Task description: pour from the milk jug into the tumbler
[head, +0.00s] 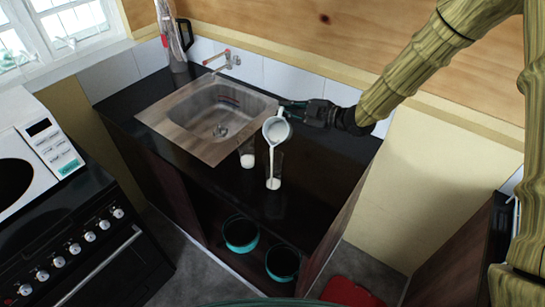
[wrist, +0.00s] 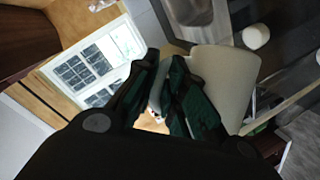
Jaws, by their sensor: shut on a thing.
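My gripper (head: 295,109) is shut on the milk jug (head: 277,131) from its right side, above the dark counter. It also shows in the wrist view (wrist: 168,88), with the pale jug (wrist: 225,80) between its dark green fingers. The jug is tipped, with white milk at its mouth. A clear tumbler (head: 280,161) stands upright below the jug. A white streak runs down inside it, and white milk shows at its bottom. I cannot tell the exact level.
A second, shorter glass (head: 247,148) with white in it stands just left of the tumbler. A steel sink (head: 190,120) lies behind to the left. Two teal-rimmed pots (head: 241,247) (head: 282,277) sit low in the open cabinet. The counter right of the tumbler is clear.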

